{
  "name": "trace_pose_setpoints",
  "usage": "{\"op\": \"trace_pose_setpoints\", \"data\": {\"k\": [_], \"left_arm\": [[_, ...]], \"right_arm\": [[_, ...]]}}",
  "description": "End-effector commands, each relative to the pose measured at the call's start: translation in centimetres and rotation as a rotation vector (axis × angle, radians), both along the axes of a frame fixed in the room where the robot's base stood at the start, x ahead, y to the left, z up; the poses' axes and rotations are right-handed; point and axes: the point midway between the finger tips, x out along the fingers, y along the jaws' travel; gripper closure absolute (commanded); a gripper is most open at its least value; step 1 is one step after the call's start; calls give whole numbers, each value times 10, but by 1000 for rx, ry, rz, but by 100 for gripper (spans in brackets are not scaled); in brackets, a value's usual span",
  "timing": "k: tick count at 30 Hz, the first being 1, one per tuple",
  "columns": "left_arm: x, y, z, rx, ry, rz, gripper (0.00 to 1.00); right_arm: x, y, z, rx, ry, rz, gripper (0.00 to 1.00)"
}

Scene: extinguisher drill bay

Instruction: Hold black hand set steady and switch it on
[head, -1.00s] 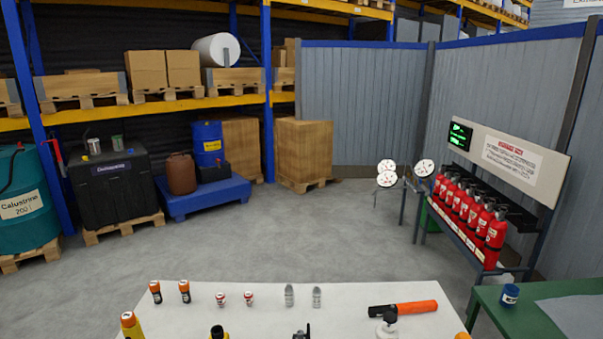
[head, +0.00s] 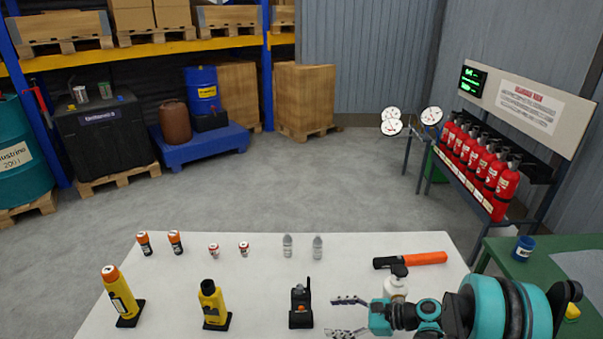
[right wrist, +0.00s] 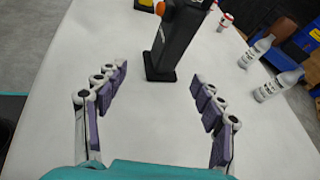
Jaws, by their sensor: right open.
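The black hand set (head: 301,308) stands upright on the white table, with a stubby antenna and a small orange mark on its front. In the right wrist view the hand set (right wrist: 173,45) stands just beyond the fingertips, with an orange part near its top. My right gripper (head: 340,316) comes in from the right, just right of the hand set, its fingers pointing at it. In the right wrist view the right gripper (right wrist: 160,76) is open and empty, with the hand set ahead between the finger lines. My left gripper is not in view.
Yellow torches (head: 213,305) stand left of the hand set on the white table (head: 262,275). A white bottle (head: 396,287) and an orange-black torch (head: 410,260) are close to my right arm. A green table (head: 500,262) is at right.

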Motion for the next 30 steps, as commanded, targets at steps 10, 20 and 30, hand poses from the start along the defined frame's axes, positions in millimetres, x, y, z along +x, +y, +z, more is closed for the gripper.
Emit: {"op": "trace_pose_setpoints", "data": {"k": [10,20,30], "left_arm": [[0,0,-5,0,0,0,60],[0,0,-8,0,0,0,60],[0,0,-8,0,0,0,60]], "right_arm": [[2,-4,-16,117,90,-44,31],[13,33,-28,119,92,-43,31],[26,74,-41,118,91,-45,31]]}}
